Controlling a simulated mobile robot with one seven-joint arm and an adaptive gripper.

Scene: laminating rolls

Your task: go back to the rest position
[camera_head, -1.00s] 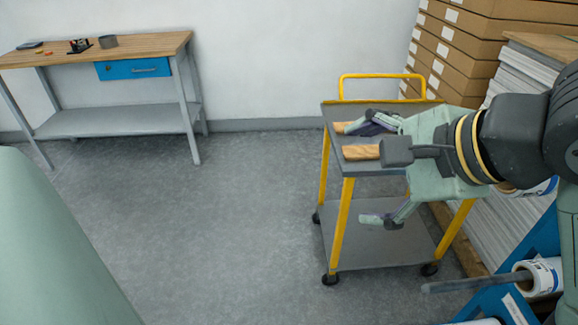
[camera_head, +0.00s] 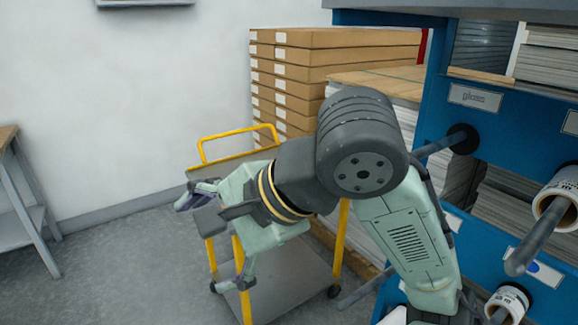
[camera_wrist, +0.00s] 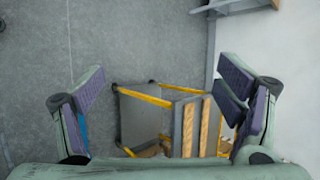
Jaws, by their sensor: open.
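My gripper (camera_head: 216,242) is open and empty, its two fingers spread wide in front of the cart with a yellow frame (camera_head: 295,283) in the head view. The wrist view shows my gripper (camera_wrist: 165,92) from behind, with nothing between the fingers. Beyond the fingers the cart (camera_wrist: 140,121) is tilted in the picture, with wooden strips (camera_wrist: 197,126) on its top shelf. My arm and gripper hide much of the cart's top in the head view.
A blue rack (camera_head: 495,180) stands close on the right, with white rolls (camera_head: 556,190) on dark bars (camera_head: 530,240) sticking out. Stacked brown boxes (camera_head: 290,80) are behind the cart. A workbench (camera_head: 22,210) is at the left edge. Grey floor (camera_head: 120,265) lies clear between bench and cart.

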